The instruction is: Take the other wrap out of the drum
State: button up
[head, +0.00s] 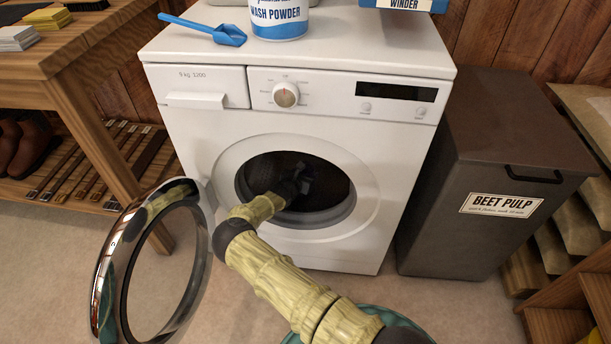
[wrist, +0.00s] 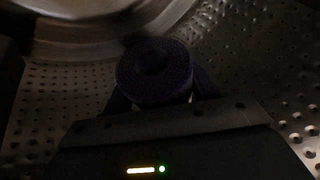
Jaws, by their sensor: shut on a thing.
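The washing machine (head: 215,120) stands ahead with its round chrome-rimmed door (head: 107,265) swung open to the left. My arm reaches through the opening, and my gripper (head: 302,180) is inside the dark drum (head: 262,172). In the wrist view, a dark purple rolled wrap (wrist: 153,70) sits between my two fingers, which are shut on it. Its spiral end faces the camera. The perforated drum wall (wrist: 245,65) surrounds it; whether the wrap touches the wall is too dark to tell. In the head view the wrap cannot be made out clearly.
A teal tub (head: 405,322) shows partly behind my arm at the bottom. A beet pulp bin (head: 480,185) stands right of the machine. A wooden bench (head: 95,45) is on the left. Wash powder (head: 280,20) and a blue scoop (head: 228,35) sit on top.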

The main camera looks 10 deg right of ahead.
notch_tip(320, 180, up, 10)
jog(key=p, duration=0.6)
